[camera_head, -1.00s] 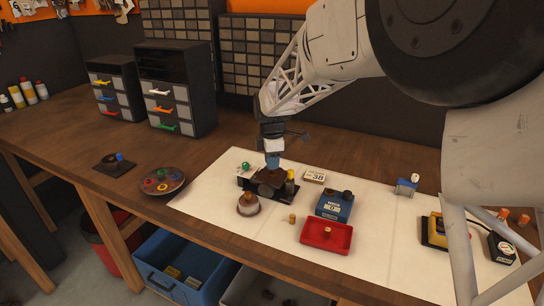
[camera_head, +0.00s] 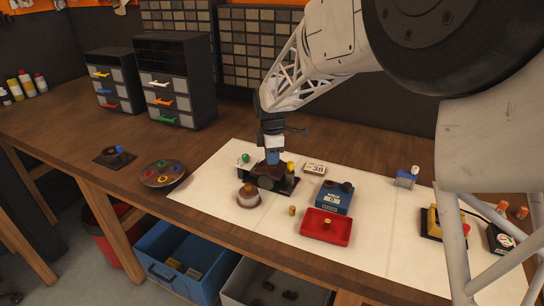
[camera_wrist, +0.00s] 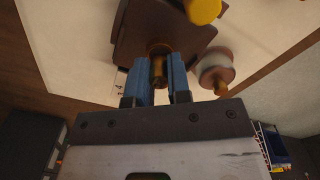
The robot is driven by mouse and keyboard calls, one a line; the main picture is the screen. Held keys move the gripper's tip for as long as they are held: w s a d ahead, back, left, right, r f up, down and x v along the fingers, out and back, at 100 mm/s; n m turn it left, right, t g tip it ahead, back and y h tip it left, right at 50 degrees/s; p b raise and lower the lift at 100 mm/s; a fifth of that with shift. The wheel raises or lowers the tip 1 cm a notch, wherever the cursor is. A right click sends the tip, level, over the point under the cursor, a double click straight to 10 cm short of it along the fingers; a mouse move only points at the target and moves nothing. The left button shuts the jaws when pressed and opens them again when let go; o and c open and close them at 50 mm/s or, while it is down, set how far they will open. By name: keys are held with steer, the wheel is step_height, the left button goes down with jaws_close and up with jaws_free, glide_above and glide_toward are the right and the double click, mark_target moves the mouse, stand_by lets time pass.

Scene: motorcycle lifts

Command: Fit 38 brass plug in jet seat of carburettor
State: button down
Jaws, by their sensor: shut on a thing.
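The carburettor (camera_head: 268,181) is a dark brown body on a black base on the white mat. In the wrist view its brown body (camera_wrist: 135,35) fills the top middle. My gripper (camera_head: 272,163) points down at the carburettor's top. In the wrist view its blue fingers (camera_wrist: 158,75) are shut on a brass plug (camera_wrist: 158,70). The plug's far end lies at a brass-coloured ring on the brown body. I cannot tell whether it is in the jet seat. A card marked 38 (camera_head: 315,168) lies behind and to the right.
Beside the carburettor stands a round brown-and-white piece (camera_head: 248,197). Another brass plug (camera_head: 292,210) stands on the mat (camera_head: 375,225), near a red tray (camera_head: 325,237) holding one more. A blue box (camera_head: 335,199) stands behind the tray. The right part of the mat has free room.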

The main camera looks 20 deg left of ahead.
steer(key=shift+f, duration=0.45)
stand_by(0.3)
steer(key=c, duration=0.6)
jaws_free()
steer(key=shift+r, duration=0.1)
steer(key=shift+r, duration=3.9)
